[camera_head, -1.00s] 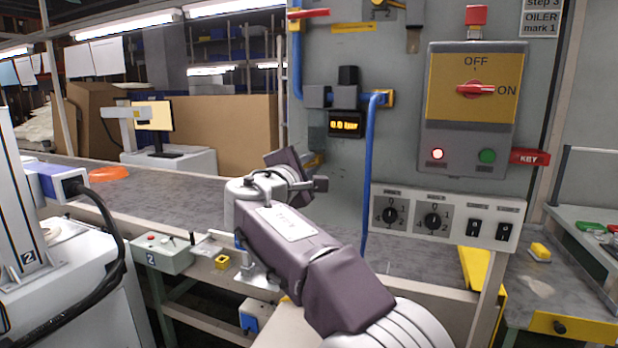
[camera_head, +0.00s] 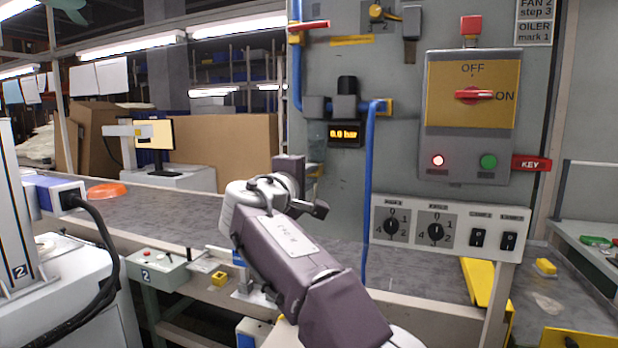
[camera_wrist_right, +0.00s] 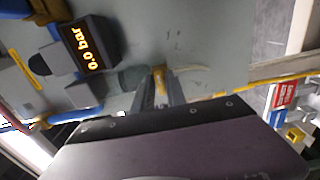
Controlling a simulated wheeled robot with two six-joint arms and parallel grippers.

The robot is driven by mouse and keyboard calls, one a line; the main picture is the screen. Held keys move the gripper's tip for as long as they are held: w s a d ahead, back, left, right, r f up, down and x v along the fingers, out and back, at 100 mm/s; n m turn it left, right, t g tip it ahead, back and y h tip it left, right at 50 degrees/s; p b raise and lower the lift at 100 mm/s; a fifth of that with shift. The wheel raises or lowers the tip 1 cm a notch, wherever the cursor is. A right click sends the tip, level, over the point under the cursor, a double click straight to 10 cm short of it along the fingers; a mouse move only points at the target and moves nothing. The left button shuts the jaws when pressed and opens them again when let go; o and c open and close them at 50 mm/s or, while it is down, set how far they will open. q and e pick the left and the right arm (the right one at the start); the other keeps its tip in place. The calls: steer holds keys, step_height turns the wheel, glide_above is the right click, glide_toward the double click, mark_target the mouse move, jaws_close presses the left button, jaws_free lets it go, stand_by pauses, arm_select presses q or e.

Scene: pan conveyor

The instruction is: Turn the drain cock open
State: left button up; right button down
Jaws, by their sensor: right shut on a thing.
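The drain cock shows as a small yellow piece (camera_wrist_right: 161,76) in the right wrist view, beside a dull translucent bowl (camera_wrist_right: 132,78) under the pressure unit. My right gripper (camera_wrist_right: 161,94) is shut on the yellow piece, with its two grey fingers on either side of it. The display reads 0.0 bar. My left gripper is not in view.
A blue pipe (camera_head: 369,200) runs down the panel just right of my gripper. A switch strip (camera_head: 447,226) and an OFF/ON box (camera_head: 470,110) with a red handle are farther right.

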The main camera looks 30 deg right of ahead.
steer(key=c, duration=1.5)
jaws_free()
steer(key=v, duration=0.9)
steer(key=shift+b, duration=0.3)
